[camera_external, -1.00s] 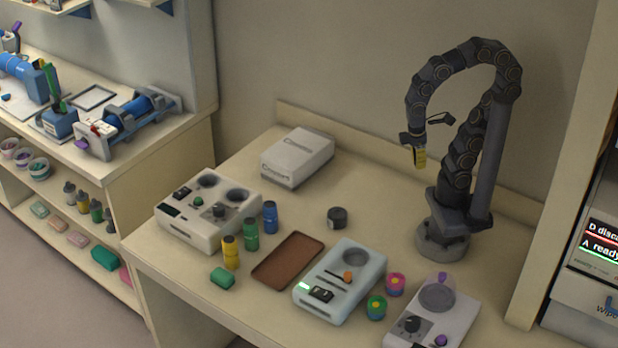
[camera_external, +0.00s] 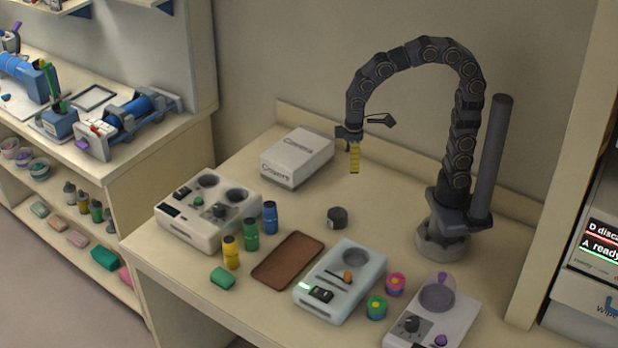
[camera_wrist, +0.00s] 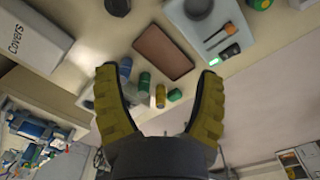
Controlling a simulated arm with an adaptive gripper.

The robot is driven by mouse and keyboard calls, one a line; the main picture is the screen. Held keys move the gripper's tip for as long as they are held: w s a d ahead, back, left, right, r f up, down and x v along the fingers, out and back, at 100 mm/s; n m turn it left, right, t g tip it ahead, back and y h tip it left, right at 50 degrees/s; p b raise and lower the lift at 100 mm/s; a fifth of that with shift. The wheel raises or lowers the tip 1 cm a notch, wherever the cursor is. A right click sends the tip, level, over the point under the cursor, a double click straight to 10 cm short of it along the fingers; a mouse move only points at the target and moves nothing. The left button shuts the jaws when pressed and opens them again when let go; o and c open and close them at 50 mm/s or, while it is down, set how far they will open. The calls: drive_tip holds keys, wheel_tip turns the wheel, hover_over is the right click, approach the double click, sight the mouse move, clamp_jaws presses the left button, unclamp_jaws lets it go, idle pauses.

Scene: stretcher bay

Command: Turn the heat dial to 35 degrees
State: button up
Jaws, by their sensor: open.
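Three pale devices stand on the bench, and I cannot tell which carries the heat dial. The right device (camera_external: 455,325) has a black knob (camera_external: 411,324) on a grey panel. The middle device (camera_external: 355,262) has an orange knob (camera_external: 348,277) beside a slot. Scale markings are too small to read. My gripper (camera_external: 354,160) hangs empty above the back of the bench, right of the covers box. In the wrist view its yellow fingers (camera_wrist: 158,72) are spread apart.
Yellow, green and blue bottles (camera_external: 251,235) stand close to the left device's right side. A brown tray (camera_external: 288,260), a green block (camera_external: 222,277), a black round object (camera_external: 337,217) and two coloured jars (camera_external: 376,307) are nearby. The covers box (camera_external: 297,157) stands behind.

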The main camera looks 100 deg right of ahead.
drive_tip(key=w+d+f+t, duration=0.1)
drive_tip(key=w+d+f, duration=0.2)
drive_tip(key=w, duration=0.7)
drive_tip(key=w+d+f+t, duration=0.1)
drive_tip(key=w+d+f, duration=0.2)
drive_tip(key=w, duration=0.7)
drive_tip(key=m+t+h, duration=0.1)
drive_tip(key=t, duration=0.1)
approach(218, 207)
wheel_tip(218, 207, down, 2)
drive_tip(key=shift+w+d+f, duration=0.1)
drive_tip(key=shift+w+f, duration=0.25)
drive_tip(key=shift+x, duration=3.7)
drive_tip(key=shift+w+d, duration=0.1)
drive_tip(key=c, duration=1.1)
